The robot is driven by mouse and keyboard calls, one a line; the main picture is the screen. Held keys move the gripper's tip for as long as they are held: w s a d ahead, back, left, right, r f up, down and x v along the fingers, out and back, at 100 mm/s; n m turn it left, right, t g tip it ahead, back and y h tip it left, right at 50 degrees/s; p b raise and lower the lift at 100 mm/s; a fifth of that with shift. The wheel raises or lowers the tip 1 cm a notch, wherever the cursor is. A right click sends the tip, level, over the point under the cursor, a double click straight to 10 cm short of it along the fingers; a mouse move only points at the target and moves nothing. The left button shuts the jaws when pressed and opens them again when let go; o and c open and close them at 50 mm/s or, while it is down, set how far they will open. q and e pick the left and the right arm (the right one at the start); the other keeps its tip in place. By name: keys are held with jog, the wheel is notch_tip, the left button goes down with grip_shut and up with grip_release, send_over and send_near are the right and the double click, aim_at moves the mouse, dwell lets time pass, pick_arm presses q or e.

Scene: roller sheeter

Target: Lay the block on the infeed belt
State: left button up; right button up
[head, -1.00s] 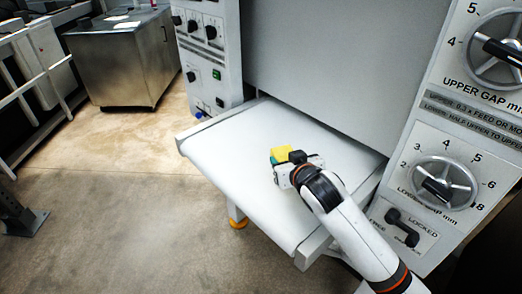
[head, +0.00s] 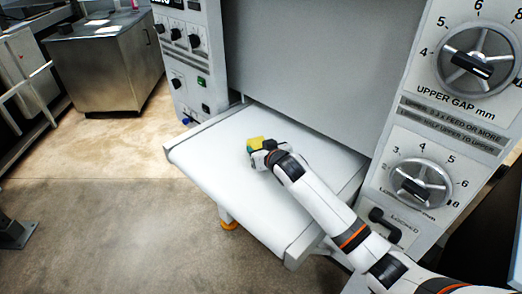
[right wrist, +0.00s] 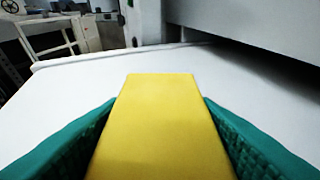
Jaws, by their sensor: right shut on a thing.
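The yellow block (right wrist: 160,125) is between the green pads of my right gripper (right wrist: 160,135) in the right wrist view. The gripper is shut on it. In the head view a small part of the yellow block (head: 257,141) shows past my right gripper (head: 254,149), over the middle to far part of the white infeed belt (head: 240,185). The belt (right wrist: 60,100) also spreads under and around the block in the right wrist view. I cannot tell whether the block touches the belt. My left gripper is not in view.
The machine's upright grey guard (head: 300,70) stands behind the belt. A panel with an upper gap dial (head: 470,62) and a lower gap dial (head: 420,183) stands on the right, close to my arm. A control panel (head: 188,60) stands at left. The belt's near part is clear.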

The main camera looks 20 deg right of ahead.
jog(key=shift+f, duration=0.55)
jog(key=o, duration=1.1)
jog(key=shift+f, duration=0.15)
jog(key=shift+s, duration=0.15)
jog(key=b+v, duration=0.1)
jog(key=v, duration=1.1)
